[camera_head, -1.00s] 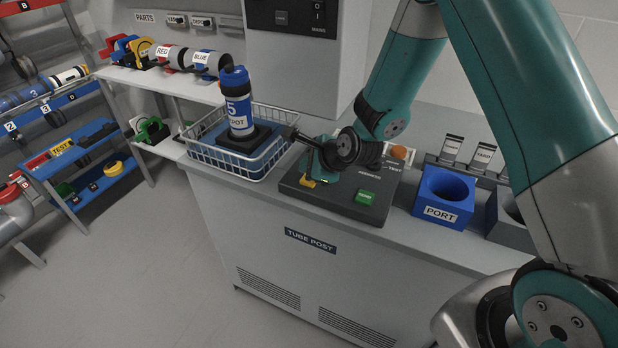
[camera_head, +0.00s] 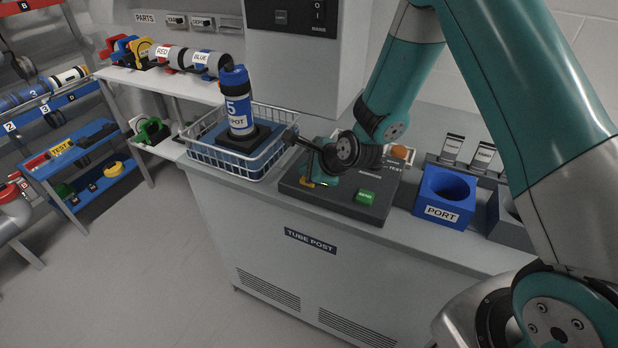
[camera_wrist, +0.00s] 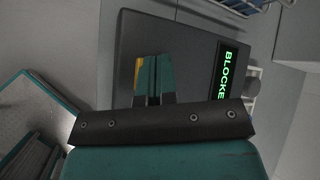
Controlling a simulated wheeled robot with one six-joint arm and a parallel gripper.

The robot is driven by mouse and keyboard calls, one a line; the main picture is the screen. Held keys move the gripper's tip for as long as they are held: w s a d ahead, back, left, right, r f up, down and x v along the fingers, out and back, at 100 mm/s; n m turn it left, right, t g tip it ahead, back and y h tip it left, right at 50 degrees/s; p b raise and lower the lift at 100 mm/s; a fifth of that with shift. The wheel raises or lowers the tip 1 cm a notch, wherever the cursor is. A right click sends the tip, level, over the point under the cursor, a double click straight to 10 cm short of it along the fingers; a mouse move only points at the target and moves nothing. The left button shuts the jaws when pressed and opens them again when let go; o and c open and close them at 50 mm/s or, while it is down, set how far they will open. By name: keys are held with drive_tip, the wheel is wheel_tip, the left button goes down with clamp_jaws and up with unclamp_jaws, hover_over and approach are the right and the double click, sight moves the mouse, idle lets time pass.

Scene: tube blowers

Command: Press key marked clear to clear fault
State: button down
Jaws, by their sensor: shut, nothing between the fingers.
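The dark control panel (camera_head: 340,205) lies on the counter top. A yellow key (camera_head: 306,183) shows at its left, beside my gripper (camera_head: 322,178). My gripper is shut and empty, pointing down at the panel. In the wrist view its teal fingertips (camera_wrist: 154,62) cover most of the yellow key (camera_wrist: 138,70), leaving a strip visible; I cannot tell whether they touch it. No key's marking is readable. The panel's display (camera_wrist: 228,75) shows green letters reading "BLOCKE", the rest hidden.
A wire basket (camera_head: 190,155) left of the panel holds an upright blue tube marked 5 (camera_head: 238,100). A blue PORT holder (camera_head: 443,195) stands to the right. My arm spans the right side.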

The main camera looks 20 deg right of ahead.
drive_tip(key=shift+f, duration=0.3)
drive_tip(key=shift+r, duration=0.15)
idle(0.4)
drive_tip(key=shift+r+p, duration=0.6)
drive_tip(key=shift+r, duration=0.1)
drive_tip(key=shift+r, duration=0.1)
wheel_tip(320, 180, up, 5)
drive_tip(key=p, duration=0.4)
idle(0.5)
